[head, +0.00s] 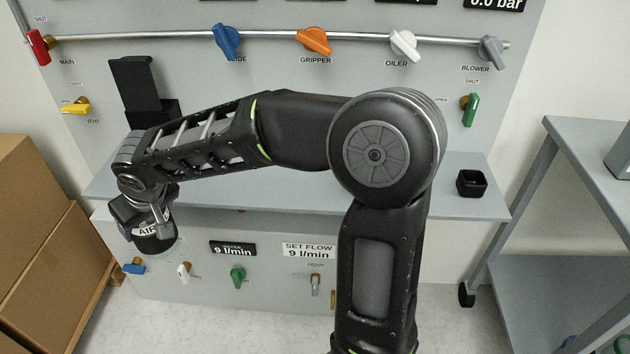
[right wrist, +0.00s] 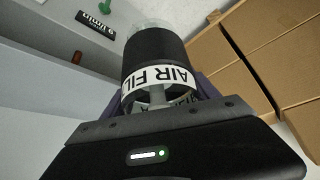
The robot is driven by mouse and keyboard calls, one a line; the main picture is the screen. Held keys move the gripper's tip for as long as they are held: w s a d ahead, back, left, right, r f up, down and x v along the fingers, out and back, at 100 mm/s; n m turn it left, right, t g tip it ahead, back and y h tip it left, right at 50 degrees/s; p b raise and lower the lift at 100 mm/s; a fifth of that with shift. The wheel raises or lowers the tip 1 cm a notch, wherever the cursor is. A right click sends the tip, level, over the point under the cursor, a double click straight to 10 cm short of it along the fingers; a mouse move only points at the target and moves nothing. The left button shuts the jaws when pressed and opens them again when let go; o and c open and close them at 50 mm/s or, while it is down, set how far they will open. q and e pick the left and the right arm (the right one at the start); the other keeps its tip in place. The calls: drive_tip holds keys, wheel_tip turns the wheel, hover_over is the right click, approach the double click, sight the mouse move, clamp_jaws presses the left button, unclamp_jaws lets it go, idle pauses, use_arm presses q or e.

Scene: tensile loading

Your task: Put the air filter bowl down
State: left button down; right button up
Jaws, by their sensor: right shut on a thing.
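The air filter bowl (head: 156,240) is a black cylinder with a white lettered band, at the lower left in the head view. My right gripper (head: 155,222) is shut on it and holds it in front of the panel, below the level of the grey shelf. In the right wrist view the bowl (right wrist: 155,62) shows large, with its band between the fingers of the right gripper (right wrist: 160,98). A clear part shows at its far end. My left gripper is not in view.
The grey shelf (head: 470,207) runs across the panel and carries a small black square cup (head: 471,183) at right. A black bracket (head: 140,88) stands at left. Cardboard boxes (head: 40,240) are at far left, a grey side table (head: 590,140) at right. Valve handles line the panel.

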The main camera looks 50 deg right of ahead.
drive_tip(key=shift+s+d, duration=0.1)
drive_tip(key=shift+d, duration=0.15)
drive_tip(key=w+d+r+m+h+p, duration=0.1)
drive_tip(key=d+r+m+p, duration=0.1)
drive_tip(key=d, duration=0.5)
drive_tip(key=w+d+r+m+h+p, duration=0.1)
drive_tip(key=d+r+m+p, duration=0.1)
drive_tip(key=d+r+p, duration=0.2)
drive_tip(key=d+r+m+g+h+p, duration=0.1)
drive_tip(key=d+r, duration=0.5)
drive_tip(key=d, duration=0.6)
drive_tip(key=shift+w+r+m+p, duration=0.25)
drive_tip(key=shift+w+m+p, duration=0.15)
drive_tip(key=shift+m+p, duration=0.45)
drive_tip(key=shift+d, duration=0.1)
drive_tip(key=shift+f, duration=2.5)
